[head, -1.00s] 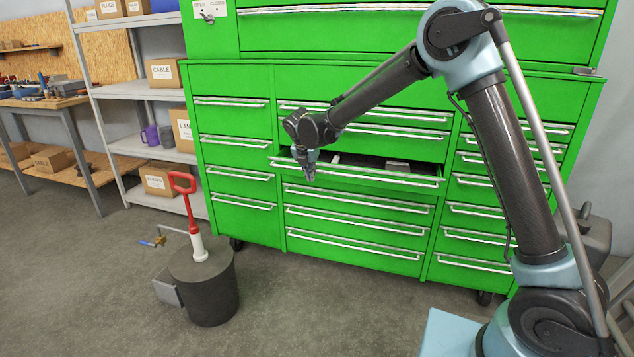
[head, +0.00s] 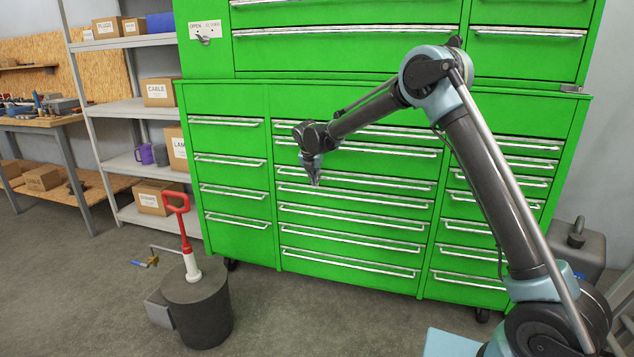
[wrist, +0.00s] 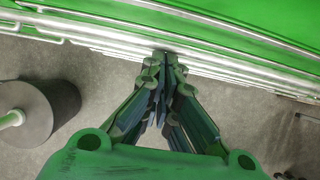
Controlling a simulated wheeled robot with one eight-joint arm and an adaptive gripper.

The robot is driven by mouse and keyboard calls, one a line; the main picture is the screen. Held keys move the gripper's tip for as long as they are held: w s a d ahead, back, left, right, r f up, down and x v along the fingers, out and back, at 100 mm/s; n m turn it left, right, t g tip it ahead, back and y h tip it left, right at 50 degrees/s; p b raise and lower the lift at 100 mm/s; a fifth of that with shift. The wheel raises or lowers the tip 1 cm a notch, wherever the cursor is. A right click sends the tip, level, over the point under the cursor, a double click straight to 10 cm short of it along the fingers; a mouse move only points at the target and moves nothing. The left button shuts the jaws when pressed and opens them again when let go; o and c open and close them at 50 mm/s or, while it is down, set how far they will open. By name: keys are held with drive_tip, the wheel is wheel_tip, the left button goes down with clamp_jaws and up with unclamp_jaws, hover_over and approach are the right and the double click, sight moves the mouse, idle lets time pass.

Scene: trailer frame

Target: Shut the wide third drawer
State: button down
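The wide third drawer (head: 390,183) is in the middle column of the green cabinet in the head view. Its front looks flush with the drawers around it, and its inside is no longer visible. My gripper (head: 314,181) is in front of the left part of this drawer, with its fingertips near the pale handle bar. In the wrist view my gripper (wrist: 165,62) has its fingers drawn together with nothing between them. The tips overlap the pale handle bars there, and I cannot tell whether they touch.
A dark cylinder (head: 198,315) with a red-handled tool (head: 183,230) stands on the floor at left front. Grey shelves (head: 125,107) with boxes stand left of the cabinet. Other drawers look shut. Floor is clear before the cabinet's middle.

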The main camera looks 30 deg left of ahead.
drive_tip(key=shift+w, duration=0.3)
drive_tip(key=s+d+r, duration=0.1)
drive_tip(key=s+r, duration=0.7)
drive_tip(key=shift+s+d, duration=0.2)
drive_tip(key=shift+s, duration=0.2)
